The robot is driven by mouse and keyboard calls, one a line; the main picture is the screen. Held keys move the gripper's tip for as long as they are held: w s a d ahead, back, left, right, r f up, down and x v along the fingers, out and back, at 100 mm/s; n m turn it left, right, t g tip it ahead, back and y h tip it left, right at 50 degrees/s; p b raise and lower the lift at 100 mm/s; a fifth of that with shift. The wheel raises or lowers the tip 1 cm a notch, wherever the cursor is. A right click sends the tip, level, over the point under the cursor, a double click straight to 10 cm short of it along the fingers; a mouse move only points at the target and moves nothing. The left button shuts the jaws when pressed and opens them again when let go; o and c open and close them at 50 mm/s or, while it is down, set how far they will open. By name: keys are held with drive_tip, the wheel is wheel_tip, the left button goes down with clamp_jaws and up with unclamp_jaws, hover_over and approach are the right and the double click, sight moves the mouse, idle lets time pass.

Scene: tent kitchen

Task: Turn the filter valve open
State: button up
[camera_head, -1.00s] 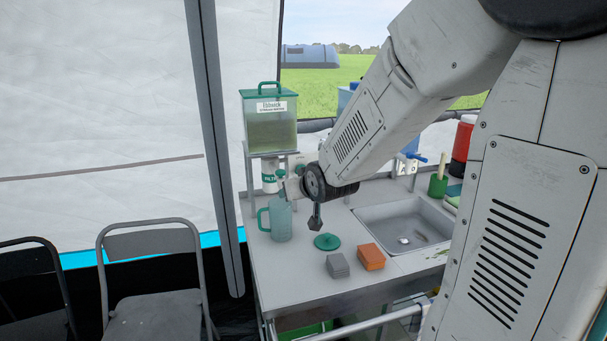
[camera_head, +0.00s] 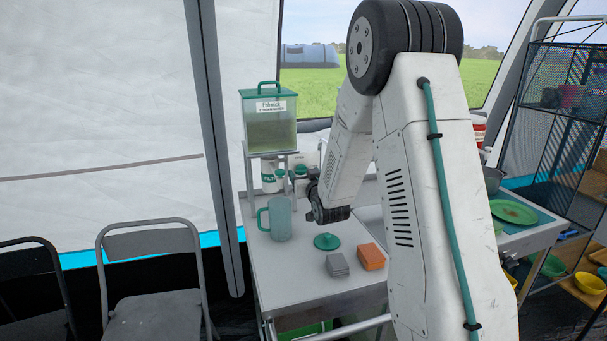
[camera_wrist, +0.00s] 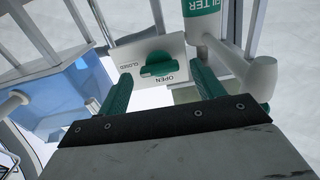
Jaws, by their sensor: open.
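The filter valve's green knob (camera_wrist: 157,66) shows in the wrist view on a white plate marked CLOSED on the left and OPEN at the near edge. The knob's raised bar lies roughly crosswise in the picture; I cannot tell its exact setting. My gripper (camera_wrist: 160,75) is open, its two green fingers to the left and right of the knob. I cannot tell whether either touches it. The white filter canister (camera_wrist: 202,20) is just beyond on the right. In the head view the filter (camera_head: 269,174) stands under the green-lidded water tank (camera_head: 270,130); my arm partly blocks the gripper.
A blue-green jug (camera_head: 281,220) stands on the counter close to my wrist. A green lid (camera_head: 327,241), a grey sponge (camera_head: 337,265) and an orange sponge (camera_head: 371,256) lie in front. A pale pipe end (camera_wrist: 262,75) is close beside the right finger.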

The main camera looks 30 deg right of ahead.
drive_tip(key=shift+x, duration=0.8)
drive_tip(key=c, duration=1)
